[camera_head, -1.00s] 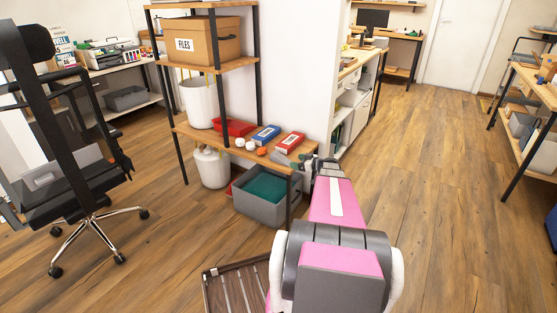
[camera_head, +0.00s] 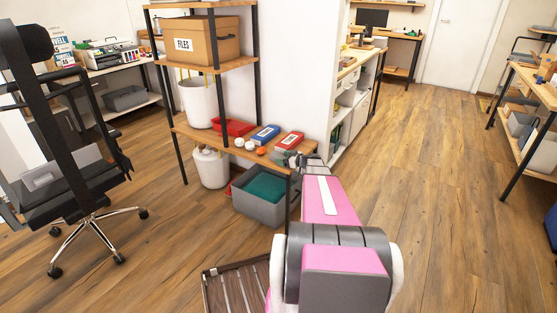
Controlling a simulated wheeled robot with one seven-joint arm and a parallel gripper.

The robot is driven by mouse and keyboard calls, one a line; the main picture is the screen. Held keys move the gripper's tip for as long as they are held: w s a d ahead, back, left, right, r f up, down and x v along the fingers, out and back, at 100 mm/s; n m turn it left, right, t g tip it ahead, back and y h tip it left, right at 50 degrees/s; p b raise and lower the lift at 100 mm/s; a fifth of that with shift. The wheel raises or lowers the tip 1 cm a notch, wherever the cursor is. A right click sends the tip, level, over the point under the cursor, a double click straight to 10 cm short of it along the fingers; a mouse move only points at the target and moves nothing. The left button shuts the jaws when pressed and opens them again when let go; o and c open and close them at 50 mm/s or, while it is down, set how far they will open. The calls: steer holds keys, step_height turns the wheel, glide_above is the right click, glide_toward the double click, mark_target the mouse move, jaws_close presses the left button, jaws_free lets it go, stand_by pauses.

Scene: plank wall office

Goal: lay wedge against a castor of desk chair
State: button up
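The desk chair (camera_head: 62,178) stands at the left on a shiny star base. Its dark castors show on the floor, one at the front (camera_head: 55,271), one nearer the middle (camera_head: 119,258) and one at the right (camera_head: 143,211). My gripper (camera_head: 300,161) is small and far off, at the right end of the low wooden shelf (camera_head: 222,142). My pink arm partly hides it, and I cannot see whether its fingers are open or shut. I cannot make out a wedge for certain; a small grey shape (camera_head: 280,158) lies on the shelf near the gripper.
The shelf holds a red tray (camera_head: 235,127), a blue box (camera_head: 265,134), a red box (camera_head: 290,141) and small round pieces. A grey bin (camera_head: 259,210) and a white pot (camera_head: 210,168) stand below. A slatted rack (camera_head: 237,287) lies in front. Floor between chair and shelf is clear.

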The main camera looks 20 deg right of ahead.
steer(key=c, duration=0.9)
steer(key=shift+o, duration=0.2)
steer(key=shift+r, duration=0.1)
steer(key=shift+r, duration=0.55)
steer(key=r, duration=0.1)
steer(key=a+r, duration=0.1)
steer(key=r, duration=0.1)
steer(key=shift+s+r, duration=0.2)
steer(key=shift+r, duration=0.05)
steer(key=a+r+m+t+h, duration=0.1)
steer(key=a+r, duration=1.3)
steer(key=a, duration=0.1)
steer(key=a+r+m+t+h, duration=0.1)
steer(key=a+r+m+h, duration=0.2)
steer(key=r, duration=1.2)
steer(key=a+r+m+t+h, duration=0.1)
steer(key=a+r+m+h, duration=0.2)
steer(key=r, duration=1.2)
steer(key=s+a+h, duration=0.1)
steer(key=a+h, duration=0.1)
steer(key=a, duration=0.1)
steer(key=shift+a+r+m+t+h, duration=0.2)
steer(key=shift+m+t+h, duration=0.1)
